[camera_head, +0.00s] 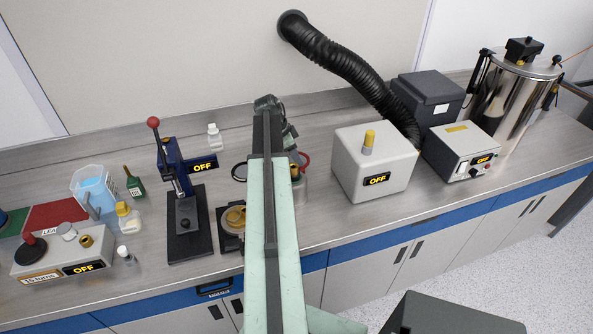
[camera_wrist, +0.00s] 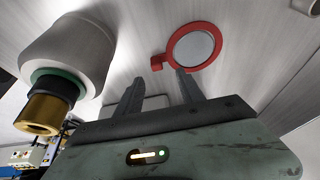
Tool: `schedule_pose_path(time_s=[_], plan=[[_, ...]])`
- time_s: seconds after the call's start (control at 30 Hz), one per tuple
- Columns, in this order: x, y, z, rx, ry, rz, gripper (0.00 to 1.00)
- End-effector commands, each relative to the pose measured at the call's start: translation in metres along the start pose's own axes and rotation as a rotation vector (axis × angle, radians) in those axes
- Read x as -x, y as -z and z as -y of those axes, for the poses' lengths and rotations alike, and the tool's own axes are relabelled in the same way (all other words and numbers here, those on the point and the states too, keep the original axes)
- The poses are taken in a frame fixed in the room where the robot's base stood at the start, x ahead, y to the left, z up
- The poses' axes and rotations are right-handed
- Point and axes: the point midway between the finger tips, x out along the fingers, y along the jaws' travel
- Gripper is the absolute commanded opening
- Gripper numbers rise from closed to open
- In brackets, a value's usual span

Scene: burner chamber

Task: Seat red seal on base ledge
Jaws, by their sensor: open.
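The red seal (camera_wrist: 170,52) is a flat red ring with a small square tab, lying on the grey bench top in the wrist view. In the head view, part of the red seal (camera_head: 306,161) shows just right of my arm. My gripper (camera_wrist: 160,77) is open and empty, its right fingertip close to the ring's lower edge in the picture; contact cannot be told. A black plate with a round brass-coloured piece (camera_head: 233,217) stands left of my arm, partly hidden by it. I cannot tell which part is the base ledge.
A white cylinder with a green band and brass end (camera_wrist: 68,58) stands close left of my gripper. A press (camera_head: 186,215) stands further left, a white box (camera_head: 374,165) right.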

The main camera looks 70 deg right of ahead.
Motion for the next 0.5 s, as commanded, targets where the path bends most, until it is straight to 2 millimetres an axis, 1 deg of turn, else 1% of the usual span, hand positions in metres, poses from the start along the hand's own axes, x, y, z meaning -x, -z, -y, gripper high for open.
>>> schedule_pose_path(time_s=[0.03,0.17,0.27,0.4,0.5], plan=[[-0.012,-0.004,0.0,0.002,0.001,0.0,0.45],[-0.01,-0.005,0.001,0.006,0.003,0.0,0.45],[-0.02,-0.007,-0.001,0.007,0.003,0.0,0.45],[-0.045,-0.009,-0.005,0.007,0.003,0.0,0.45],[-0.061,-0.009,-0.005,0.008,0.003,0.0,0.45]])
